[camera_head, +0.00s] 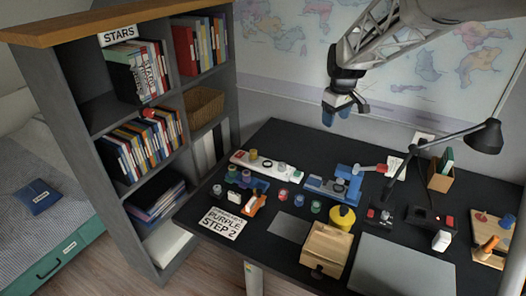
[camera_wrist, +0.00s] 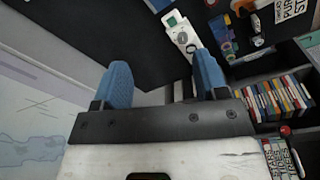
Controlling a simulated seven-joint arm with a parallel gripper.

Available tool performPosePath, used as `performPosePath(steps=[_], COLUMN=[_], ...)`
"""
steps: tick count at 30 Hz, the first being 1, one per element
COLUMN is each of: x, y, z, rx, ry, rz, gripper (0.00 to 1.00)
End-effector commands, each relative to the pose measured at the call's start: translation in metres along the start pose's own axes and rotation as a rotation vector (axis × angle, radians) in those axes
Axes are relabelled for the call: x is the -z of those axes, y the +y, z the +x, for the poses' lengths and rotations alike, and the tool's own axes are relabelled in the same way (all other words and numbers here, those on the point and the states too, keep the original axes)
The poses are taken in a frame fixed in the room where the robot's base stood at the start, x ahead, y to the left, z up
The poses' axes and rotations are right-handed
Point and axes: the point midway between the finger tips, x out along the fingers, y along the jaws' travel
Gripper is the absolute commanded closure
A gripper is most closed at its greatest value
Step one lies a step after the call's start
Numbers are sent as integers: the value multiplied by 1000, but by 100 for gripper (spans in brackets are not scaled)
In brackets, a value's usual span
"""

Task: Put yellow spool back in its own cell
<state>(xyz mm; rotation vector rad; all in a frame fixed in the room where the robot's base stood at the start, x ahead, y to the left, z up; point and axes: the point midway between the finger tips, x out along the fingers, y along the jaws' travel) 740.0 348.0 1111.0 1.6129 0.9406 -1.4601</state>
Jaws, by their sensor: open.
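My gripper (camera_head: 342,110) is open and empty, high above the back of the dark desk (camera_head: 285,142). Its two blue fingers stand apart in the wrist view (camera_wrist: 164,78). I cannot tell for sure which thing is the yellow spool. A larger round yellow object (camera_head: 342,217) sits near the desk's middle. Several small coloured spools (camera_head: 299,200) stand between them. A blue holder (camera_head: 247,184) carries more spools; the cells are too small to make out.
A blue machine (camera_head: 325,188) stands mid-desk, behind a wooden box (camera_head: 326,246). A black lamp (camera_head: 487,136) reaches over the right side. A sign (camera_head: 223,222) reading "PURPLE STEP 2" lies at the front left. A bookshelf (camera_head: 110,210) stands left of the desk.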

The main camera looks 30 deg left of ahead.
Motion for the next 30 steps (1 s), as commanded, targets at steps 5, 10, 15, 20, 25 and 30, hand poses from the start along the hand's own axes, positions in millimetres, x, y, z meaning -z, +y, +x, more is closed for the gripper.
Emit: performPosePath(steps=[5, 10, 15, 20, 25, 30], x=[50, 94, 138, 178, 219, 258], y=[-4, -10, -19, -32, -48, -68], z=[29, 56, 85, 116, 150, 185], rx=[12, 21, 30, 40, 50, 59], ry=[-9, -15, -20, -26, -32, -38], rz=[-92, -179, -265, -347, -433, -519], gripper=[34, 34, 34, 34, 34, 34])
